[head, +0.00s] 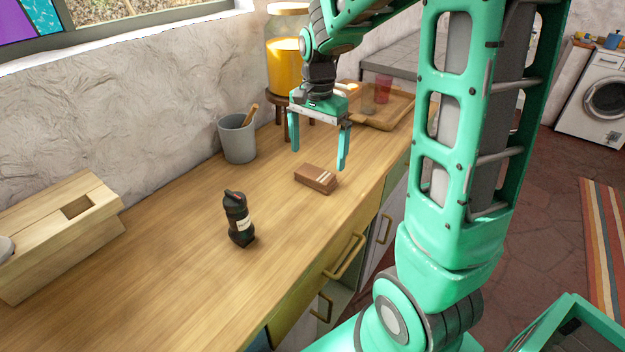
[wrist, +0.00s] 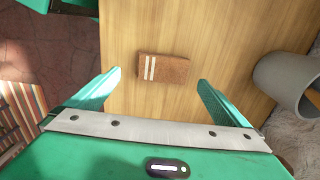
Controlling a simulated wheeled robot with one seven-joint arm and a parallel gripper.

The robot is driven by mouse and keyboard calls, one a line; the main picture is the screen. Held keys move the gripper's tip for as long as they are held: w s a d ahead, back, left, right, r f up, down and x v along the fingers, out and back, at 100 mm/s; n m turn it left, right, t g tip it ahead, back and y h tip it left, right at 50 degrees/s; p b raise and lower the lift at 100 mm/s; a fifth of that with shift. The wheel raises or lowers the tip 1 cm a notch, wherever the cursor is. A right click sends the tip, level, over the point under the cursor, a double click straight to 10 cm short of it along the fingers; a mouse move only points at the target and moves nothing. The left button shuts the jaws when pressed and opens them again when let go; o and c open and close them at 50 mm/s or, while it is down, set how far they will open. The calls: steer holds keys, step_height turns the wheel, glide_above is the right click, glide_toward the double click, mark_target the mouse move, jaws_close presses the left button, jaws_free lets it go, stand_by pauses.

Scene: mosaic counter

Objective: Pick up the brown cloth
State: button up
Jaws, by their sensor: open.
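The brown cloth (head: 316,178) is a small folded block with pale stripes at one end, lying flat on the wooden counter near its front edge. In the wrist view the cloth (wrist: 163,69) lies ahead of the fingertips, roughly centred between them. My gripper (head: 318,160) is open and empty, pointing down above the cloth and apart from it. Its two fingers also show in the wrist view (wrist: 159,77), one on each side of the cloth. Nothing covers the cloth.
A dark bottle (head: 239,219) stands on the counter left of the cloth. A grey pot (head: 238,140) stands near the wall, with a yellow-filled dispenser (head: 285,68) behind. A wooden tray (head: 392,112) with cups lies further back. A wooden box (head: 50,235) is at left. Counter around the cloth is clear.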

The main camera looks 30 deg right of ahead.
mark_target(317, 173)
steer(key=shift+w+f, duration=0.1)
steer(key=shift+f, duration=3.55)
steer(key=c, duration=0.9)
